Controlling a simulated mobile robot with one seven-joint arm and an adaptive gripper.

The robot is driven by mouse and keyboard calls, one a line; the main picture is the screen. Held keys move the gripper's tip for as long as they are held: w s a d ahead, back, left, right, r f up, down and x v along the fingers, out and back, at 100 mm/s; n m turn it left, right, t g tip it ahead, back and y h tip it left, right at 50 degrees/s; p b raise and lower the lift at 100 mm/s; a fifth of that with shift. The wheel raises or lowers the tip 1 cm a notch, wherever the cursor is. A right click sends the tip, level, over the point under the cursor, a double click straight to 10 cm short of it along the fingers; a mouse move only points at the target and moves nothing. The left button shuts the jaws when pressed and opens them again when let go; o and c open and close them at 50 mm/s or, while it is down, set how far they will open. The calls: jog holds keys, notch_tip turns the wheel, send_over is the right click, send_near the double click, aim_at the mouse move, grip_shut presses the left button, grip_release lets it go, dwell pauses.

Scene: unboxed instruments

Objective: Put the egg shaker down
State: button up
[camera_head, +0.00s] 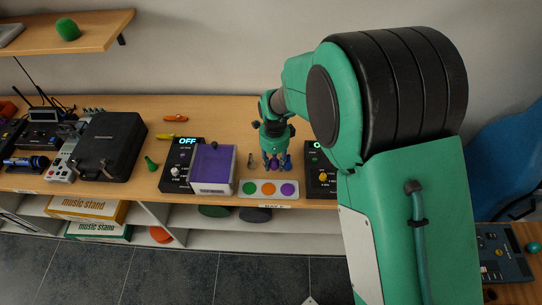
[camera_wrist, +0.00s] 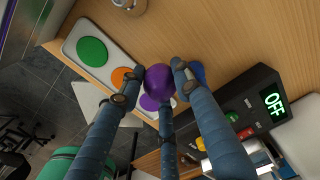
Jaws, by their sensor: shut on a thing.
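A purple egg shaker (camera_wrist: 160,79) is between the fingers of my gripper (camera_wrist: 157,82) in the wrist view. The gripper is shut on it. In the head view my gripper (camera_head: 275,162) points down over the table, just behind a pale mat (camera_head: 258,189) with green, orange and purple discs. The mat also shows in the wrist view (camera_wrist: 107,66), its purple disc partly hidden by the egg and fingers. I cannot tell the egg's exact height above the table. A blue thing (camera_wrist: 198,70) shows behind the right finger.
A purple box (camera_head: 213,168) and a black device reading OFF (camera_head: 181,165) stand left of the mat. Another black device (camera_head: 321,180) stands close on the right. A small metal thing (camera_wrist: 130,5) is near the gripper. The table (camera_head: 225,115) behind is mostly clear.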

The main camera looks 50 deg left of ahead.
jog(key=shift+w+a+f, duration=0.1)
jog(key=shift+w+a, duration=0.45)
jog(key=shift+a, duration=0.35)
jog(key=shift+w+a+f, duration=0.1)
jog(key=shift+w+a, duration=0.4)
jog(key=shift+a, duration=0.35)
jog(key=shift+w+a+f, duration=0.1)
jog(key=shift+w+a, duration=0.45)
jog(key=shift+a, duration=0.35)
jog(key=shift+f, duration=1.75)
jog(key=shift+f, duration=0.15)
jog(key=o, duration=1.1)
notch_tip(320, 180, up, 12)
